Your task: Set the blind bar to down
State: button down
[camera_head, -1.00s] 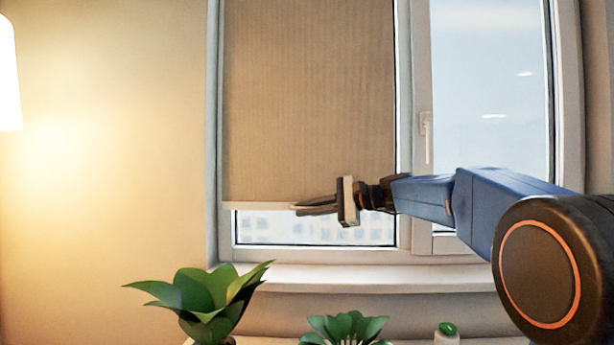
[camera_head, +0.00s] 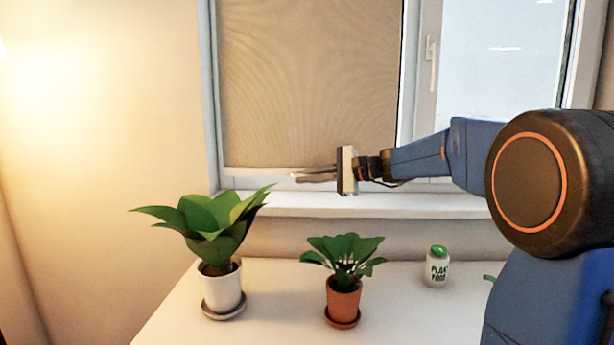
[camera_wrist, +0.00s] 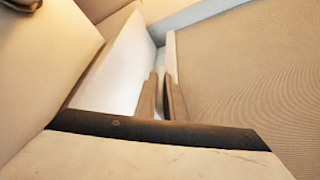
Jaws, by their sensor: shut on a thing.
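The tan blind (camera_head: 310,90) covers the left window pane almost down to the sill. Its pale bottom bar (camera_head: 250,171) runs level just above the white sill. My gripper (camera_head: 300,175) is shut on the blind bar near its middle, reaching in from the right. In the wrist view my two fingers (camera_wrist: 162,98) are close together at the bar, beside the blind's fabric (camera_wrist: 250,80). The exact contact between fingers and bar is small and hard to see.
A white window sill (camera_head: 400,206) lies just below. On the white counter (camera_head: 270,325) stand a large potted plant (camera_head: 222,290), a smaller plant in a terracotta pot (camera_head: 343,300) and a plant food jar (camera_head: 437,268). The right pane (camera_head: 490,70) is uncovered.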

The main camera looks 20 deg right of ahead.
jog(key=c, duration=2.1)
grip_release()
jog(key=shift+d, duration=0.15)
jog(key=v, duration=1.7)
jog(key=shift+s+d, duration=0.1)
jog(key=shift+s, duration=0.05)
